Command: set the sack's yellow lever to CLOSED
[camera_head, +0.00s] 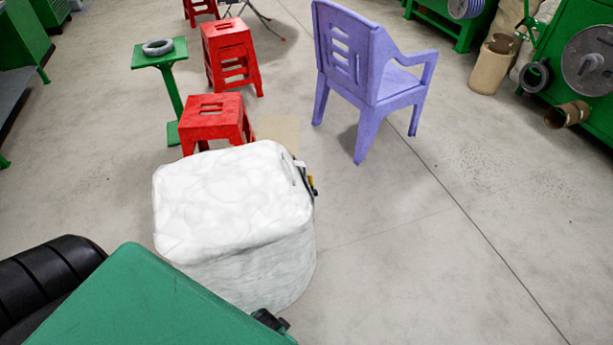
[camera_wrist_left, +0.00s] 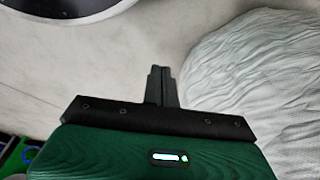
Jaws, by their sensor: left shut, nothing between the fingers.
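The white, bulky, wrinkled sack (camera_head: 235,205) stands on the floor at the centre of the head view. On its upper right side is a small dark fitting with a bit of yellow, the yellow lever (camera_head: 311,181); it is too small to read its setting. The sack's pale ribbed side also shows at the right of the left wrist view (camera_wrist_left: 260,85). My left gripper (camera_wrist_left: 161,72) is shut and empty, apart from the sack and to its left in that view. The lever is not visible there. My right gripper is not in view.
A red stool (camera_head: 212,118) stands just behind the sack, with another red stool (camera_head: 228,50) farther back. A green stand (camera_head: 160,55) is at the left. A purple chair (camera_head: 368,70) stands behind to the right. The floor right of the sack is clear.

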